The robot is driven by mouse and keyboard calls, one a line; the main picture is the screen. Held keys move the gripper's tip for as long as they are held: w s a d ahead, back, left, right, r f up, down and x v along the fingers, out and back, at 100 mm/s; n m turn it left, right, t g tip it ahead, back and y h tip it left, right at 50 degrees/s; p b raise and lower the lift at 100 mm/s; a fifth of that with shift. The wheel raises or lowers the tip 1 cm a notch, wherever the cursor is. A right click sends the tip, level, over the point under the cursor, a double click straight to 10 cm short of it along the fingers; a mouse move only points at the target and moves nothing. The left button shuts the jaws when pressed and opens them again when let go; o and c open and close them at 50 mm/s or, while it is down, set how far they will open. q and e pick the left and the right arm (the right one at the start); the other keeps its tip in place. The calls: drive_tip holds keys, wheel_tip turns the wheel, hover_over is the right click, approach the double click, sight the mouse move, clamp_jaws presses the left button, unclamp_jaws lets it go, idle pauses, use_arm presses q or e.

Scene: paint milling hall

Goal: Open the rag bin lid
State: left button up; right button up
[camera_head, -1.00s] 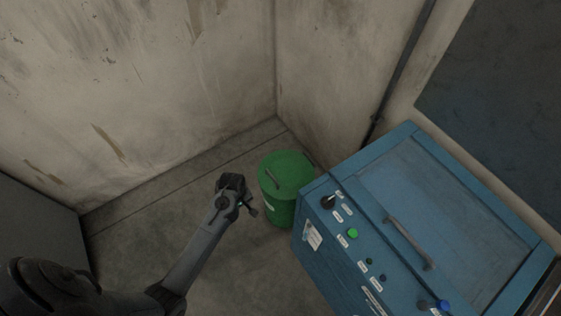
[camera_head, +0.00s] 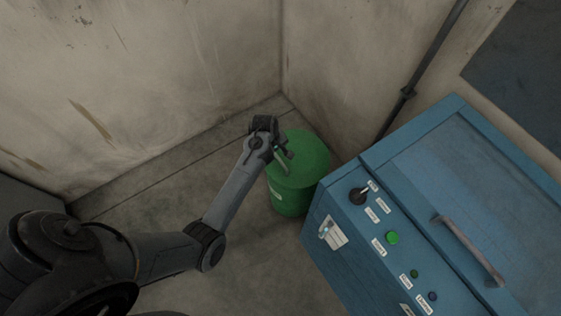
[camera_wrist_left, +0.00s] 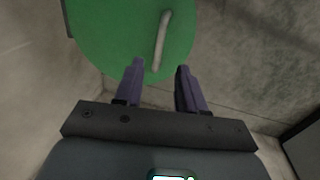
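The green rag bin (camera_head: 290,199) stands on the floor in the corner with its round lid (camera_head: 308,152) down. In the head view my left gripper (camera_head: 284,149) is over the left side of the lid, and it hides part of the lid handle (camera_head: 281,167). In the left wrist view the lid (camera_wrist_left: 115,35) fills the upper left, and its pale bar handle (camera_wrist_left: 161,40) points down toward the gap between the fingers. My left gripper (camera_wrist_left: 160,80) is open and empty, with the handle's near end just beyond the fingertips. My right gripper is not in view.
A blue machine cabinet (camera_head: 480,180) with a control panel, green button (camera_head: 392,237) and bar handle (camera_head: 468,249) stands close to the right of the bin. Walls meet behind the bin. Floor (camera_head: 245,270) is clear in front of it.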

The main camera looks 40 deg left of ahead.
sight(281, 162)
use_arm(q)
drive_tip(key=f+b, duration=0.1)
drive_tip(key=f, duration=0.2)
drive_tip(key=w+f+b, duration=0.1)
drive_tip(key=f, duration=0.2)
drive_tip(key=f+b, duration=0.1)
drive_tip(key=f, duration=0.2)
drive_tip(key=shift+w+d, duration=0.3)
drive_tip(key=shift+d, duration=0.05)
drive_tip(key=shift+r, duration=0.1)
clamp_jaws()
